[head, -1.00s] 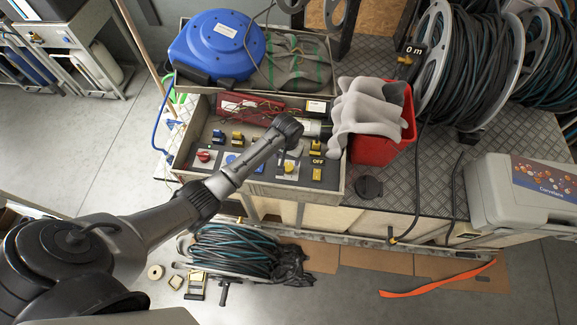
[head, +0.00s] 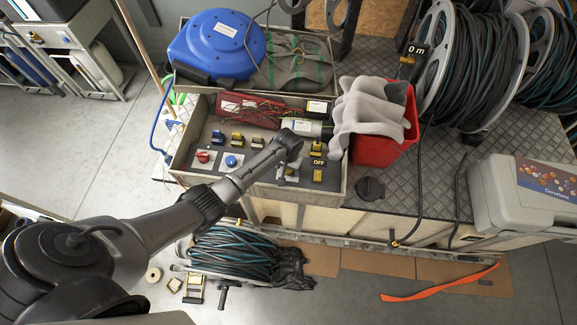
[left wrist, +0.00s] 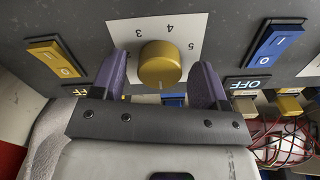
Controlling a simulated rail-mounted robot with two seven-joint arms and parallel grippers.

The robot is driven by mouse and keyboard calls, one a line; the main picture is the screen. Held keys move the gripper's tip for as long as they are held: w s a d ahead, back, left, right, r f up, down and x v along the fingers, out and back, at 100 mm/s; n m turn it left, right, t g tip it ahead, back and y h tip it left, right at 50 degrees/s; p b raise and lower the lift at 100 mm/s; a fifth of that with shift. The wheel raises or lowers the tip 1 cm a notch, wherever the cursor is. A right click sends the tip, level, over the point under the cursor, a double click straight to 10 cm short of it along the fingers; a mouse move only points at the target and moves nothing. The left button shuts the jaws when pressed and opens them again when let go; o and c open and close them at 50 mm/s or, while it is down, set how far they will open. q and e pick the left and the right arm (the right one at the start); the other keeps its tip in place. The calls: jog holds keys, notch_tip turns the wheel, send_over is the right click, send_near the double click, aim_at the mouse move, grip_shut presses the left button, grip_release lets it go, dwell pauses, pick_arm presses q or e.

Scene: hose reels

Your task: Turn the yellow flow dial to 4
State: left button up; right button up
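The yellow flow dial (left wrist: 160,65) is a round knob on a white plate (left wrist: 118,33) with the printed numbers 3, 4 and 5 visible around it. I cannot make out where its pointer stands. My left gripper (left wrist: 161,72) is open, with one purple finger on each side of the dial and a narrow gap at both sides. In the head view my left gripper (head: 286,170) is over the front part of the control panel (head: 262,184), and my arm hides the dial. My right gripper is not in view.
A yellow switch (left wrist: 56,57) and a blue switch (left wrist: 273,50) flank the dial plate. In the head view a red knob (head: 203,157) and a blue knob (head: 231,161) are to the left. A red bin (head: 385,140) with grey cloth stands close on the right.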

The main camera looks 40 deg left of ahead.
pick_arm(q)
jog(key=c, duration=0.9)
jog(key=shift+r+m+p, duration=0.15)
jog(key=shift+m+p, duration=1)
jog(key=shift+m, duration=0.35)
jog(key=m+p, duration=0.1)
jog(key=m, duration=0.2)
jog(key=shift+m, duration=0.3)
jog(key=m+p, duration=0.1)
jog(key=m, duration=0.4)
jog(key=shift+m, duration=0.3)
jog(key=m, duration=0.2)
jog(key=shift+f+m, duration=0.2)
jog(key=shift+m, duration=0.1)
jog(key=m, duration=0.3)
jog(key=shift+m, duration=0.4)
jog(key=m+b, duration=0.1)
jog(key=m, duration=0.4)
jog(key=m+b, duration=0.2)
jog(key=m, duration=0.3)
jog(key=shift+f+m, duration=0.1)
jog(key=shift+m, duration=0.3)
jog(key=m+b, duration=0.2)
jog(key=m, duration=0.4)
jog(key=m+b, duration=0.1)
jog(key=m, duration=0.2)
jog(key=shift+m+b, duration=0.45)
jog(key=shift+m, duration=0.15)
